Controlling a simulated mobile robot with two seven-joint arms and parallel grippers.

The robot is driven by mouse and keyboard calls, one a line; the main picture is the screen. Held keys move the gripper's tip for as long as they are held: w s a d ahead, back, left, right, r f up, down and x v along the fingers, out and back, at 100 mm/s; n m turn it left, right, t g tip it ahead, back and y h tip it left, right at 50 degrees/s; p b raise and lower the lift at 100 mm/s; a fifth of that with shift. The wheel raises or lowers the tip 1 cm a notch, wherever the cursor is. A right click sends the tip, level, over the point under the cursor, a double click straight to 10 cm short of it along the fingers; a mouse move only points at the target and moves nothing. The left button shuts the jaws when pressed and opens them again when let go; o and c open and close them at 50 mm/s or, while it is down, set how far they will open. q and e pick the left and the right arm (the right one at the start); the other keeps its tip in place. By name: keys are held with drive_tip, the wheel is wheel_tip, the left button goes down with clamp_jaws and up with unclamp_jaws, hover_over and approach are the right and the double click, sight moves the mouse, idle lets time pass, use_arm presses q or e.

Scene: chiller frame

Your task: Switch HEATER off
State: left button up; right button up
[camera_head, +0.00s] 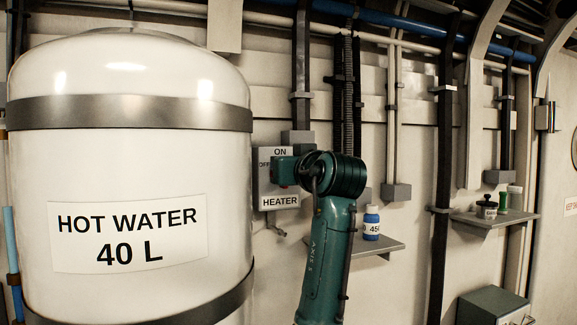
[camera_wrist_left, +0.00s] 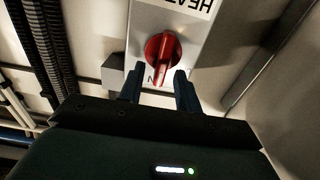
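The HEATER switch box (camera_head: 279,185) is a grey box on the wall right of the white tank, with ON at the top, OFF at its left and HEATER below. My left arm covers its knob in the head view. In the left wrist view, the red knob (camera_wrist_left: 160,52) shows on the box (camera_wrist_left: 196,38), with the lettering upside down. Its ridge lies near vertical, one end beside a partly hidden label ending in N. My left gripper (camera_wrist_left: 158,78) is open, its two dark fingers on either side of the ridge's lower end. Contact cannot be told. My right gripper is not in view.
The large white hot water tank (camera_head: 130,170) stands close on the left. Another shelf (camera_head: 490,219) holds small containers. Vertical pipes and conduits run along the wall.

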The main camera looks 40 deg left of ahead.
use_arm(q)
clamp_jaws()
